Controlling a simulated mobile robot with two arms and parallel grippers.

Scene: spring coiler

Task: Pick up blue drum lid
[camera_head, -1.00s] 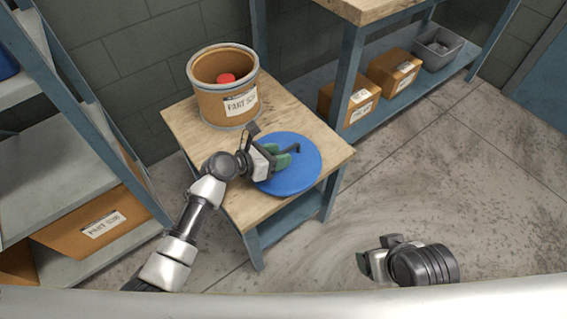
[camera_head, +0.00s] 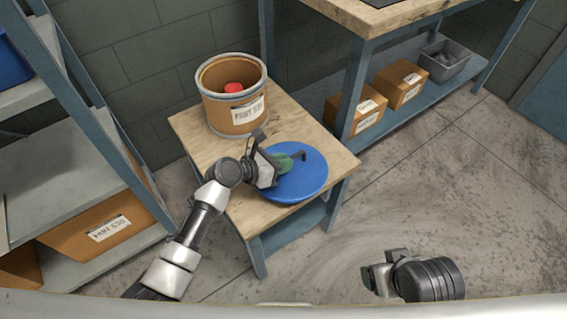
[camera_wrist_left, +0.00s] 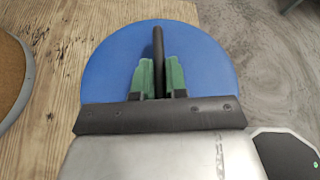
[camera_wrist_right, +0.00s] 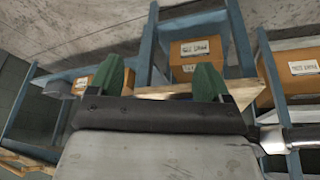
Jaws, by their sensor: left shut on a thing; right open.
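The blue drum lid (camera_head: 297,182) is a flat round disc with a dark bar handle (camera_wrist_left: 158,48), over the right front part of the small wooden table. My left gripper (camera_head: 288,162) is shut on the handle from above, with its green fingers on either side of it in the left wrist view. The lid looks slightly tilted; whether it is clear of the tabletop is hard to tell. The open drum (camera_head: 228,111), brown with a grey rim and a red thing inside, stands at the table's back. My right gripper (camera_head: 376,278) is open and empty, right of the table.
The wooden table (camera_head: 195,130) has bare wood at its left. A shelf rack (camera_head: 60,190) with a cardboard box (camera_head: 85,218) stands at the left. A workbench (camera_head: 370,15) at the back holds boxes and a grey bin (camera_head: 446,62) below. The floor at right is clear.

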